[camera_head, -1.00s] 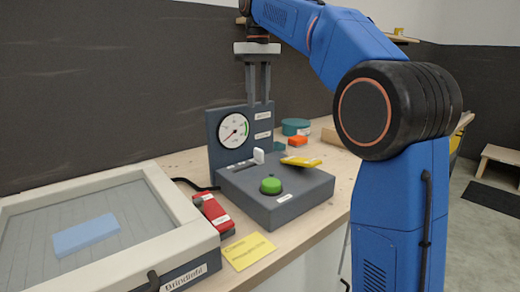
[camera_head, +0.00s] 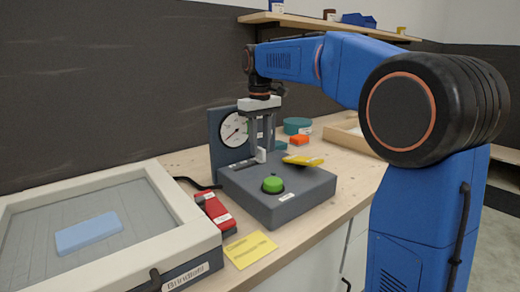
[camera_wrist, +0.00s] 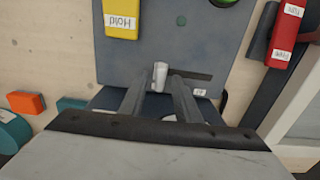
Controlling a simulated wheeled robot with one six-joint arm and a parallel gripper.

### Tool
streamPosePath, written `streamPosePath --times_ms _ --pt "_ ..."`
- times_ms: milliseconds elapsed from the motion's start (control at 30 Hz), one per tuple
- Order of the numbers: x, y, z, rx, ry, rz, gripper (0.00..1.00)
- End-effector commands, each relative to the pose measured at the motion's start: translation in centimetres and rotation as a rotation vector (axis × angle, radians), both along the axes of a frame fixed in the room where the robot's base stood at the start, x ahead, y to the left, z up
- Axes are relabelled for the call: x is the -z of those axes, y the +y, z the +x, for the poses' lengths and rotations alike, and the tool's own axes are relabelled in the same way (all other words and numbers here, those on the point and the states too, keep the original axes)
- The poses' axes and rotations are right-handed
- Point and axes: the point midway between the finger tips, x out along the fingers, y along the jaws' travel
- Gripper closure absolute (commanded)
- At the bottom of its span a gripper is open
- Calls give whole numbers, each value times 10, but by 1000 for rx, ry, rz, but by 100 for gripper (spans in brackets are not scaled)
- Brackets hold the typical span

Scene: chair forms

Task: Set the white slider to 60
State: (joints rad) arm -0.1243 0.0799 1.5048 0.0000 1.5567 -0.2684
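The white slider (camera_head: 260,155) stands upright at the back of the grey control box (camera_head: 300,205). It also shows in the wrist view (camera_wrist: 160,75), at one end of a dark slot (camera_wrist: 192,74). My gripper (camera_head: 262,150) points down over it. In the wrist view the fingertips (camera_wrist: 162,76) sit on both sides of the slider, with narrow gaps, so the gripper looks open. A round dial (camera_head: 234,130) on the upright panel has its needle toward the lower left. A small scale label (camera_wrist: 199,92) is too blurred to read.
A green button (camera_head: 273,184) and a yellow lever marked "Hold" (camera_head: 303,160) are on the box. A red labelled device (camera_head: 214,213) and a yellow note (camera_head: 250,248) lie beside it. A framed tray (camera_head: 150,235) fills the left. Orange (camera_head: 299,140) and teal (camera_head: 297,125) items stand behind.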

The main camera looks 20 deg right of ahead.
Motion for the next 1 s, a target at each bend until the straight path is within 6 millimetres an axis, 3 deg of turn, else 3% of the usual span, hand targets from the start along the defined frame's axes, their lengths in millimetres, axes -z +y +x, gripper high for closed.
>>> streamPosePath --times_ms 200,467,500,600,633,867,1000 --pt "14 0 0 0 0 0 70" --pt "15 0 0 0 0 0 70" --pt "15 0 0 0 0 0 73" --pt "15 0 0 0 0 0 97" --pt "15 0 0 0 0 0 100" --pt "15 2 -1 -1 0 0 100" --pt "15 14 -5 -2 0 0 100"
